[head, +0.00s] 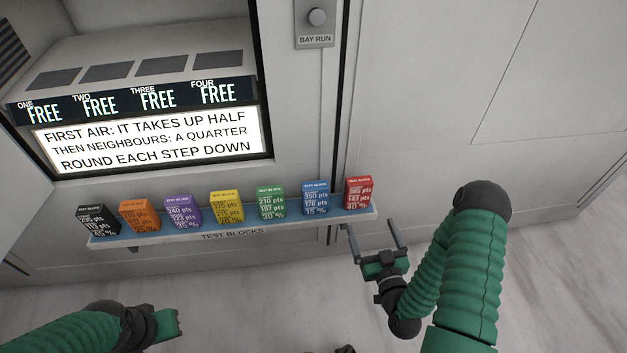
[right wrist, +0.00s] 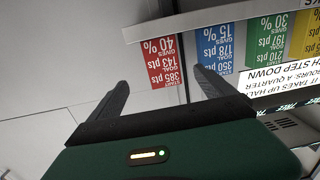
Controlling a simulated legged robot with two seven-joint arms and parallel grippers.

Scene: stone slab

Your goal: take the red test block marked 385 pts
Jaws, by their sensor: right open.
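The red test block (head: 359,193) marked 385 pts stands upright at the right end of a narrow shelf (head: 232,238) labelled TEST BLOCKS. It also shows upside down in the right wrist view (right wrist: 164,62), lying between the finger directions and apart from them. My right gripper (head: 370,226) is open and empty, just below and in front of the shelf's right end; its fingers also show in the right wrist view (right wrist: 160,92). My left gripper (head: 165,325) is at the lower left, away from the shelf; its fingers cannot be made out clearly.
A blue block (head: 316,198) stands close left of the red one. Green (head: 270,203), yellow (head: 226,207), purple (head: 183,212), orange (head: 139,216) and black (head: 98,220) blocks continue the row. A lit sign (head: 150,140) and a BAY RUN button (head: 317,17) are above. Right of the shelf is bare wall.

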